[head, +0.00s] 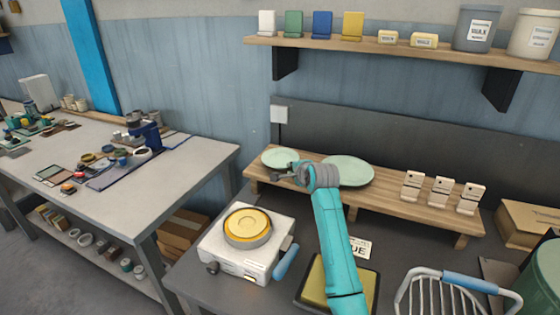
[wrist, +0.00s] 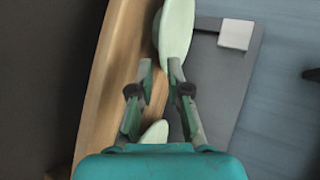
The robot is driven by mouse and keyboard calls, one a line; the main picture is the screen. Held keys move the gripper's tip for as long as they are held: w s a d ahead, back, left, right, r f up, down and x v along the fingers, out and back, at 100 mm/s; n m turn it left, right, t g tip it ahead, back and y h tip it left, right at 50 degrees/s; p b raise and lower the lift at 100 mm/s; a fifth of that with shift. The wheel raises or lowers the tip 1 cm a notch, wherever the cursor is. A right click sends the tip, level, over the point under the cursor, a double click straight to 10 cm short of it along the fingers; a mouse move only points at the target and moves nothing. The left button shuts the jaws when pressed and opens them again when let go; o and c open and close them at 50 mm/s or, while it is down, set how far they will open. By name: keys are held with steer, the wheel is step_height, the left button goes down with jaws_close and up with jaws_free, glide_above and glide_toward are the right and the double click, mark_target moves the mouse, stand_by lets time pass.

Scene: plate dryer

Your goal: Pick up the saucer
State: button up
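The saucer (head: 280,156) is the smaller pale green dish, lying at the left end of the raised wooden shelf (head: 395,205). It also shows at the top of the wrist view (wrist: 175,30), tilted by the camera angle. My gripper (head: 277,175) is at the saucer's near right side, fingers pointing left. In the wrist view my gripper (wrist: 161,68) has its fingers apart, with a gap between the tips. The right fingertip overlaps the saucer's near edge in the picture; I cannot tell if they touch. Nothing is held.
A larger pale green plate (head: 350,171) lies right of my gripper, partly behind my arm. Several white blocks (head: 441,192) stand at the shelf's right. A white burner (head: 247,245) with a yellow-topped disc, a tray (head: 314,287) and a wire rack (head: 455,290) stand nearer.

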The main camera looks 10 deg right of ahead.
mark_target(286, 167)
steer(key=shift+x, duration=3.05)
steer(key=shift+a, duration=0.1)
jaws_close()
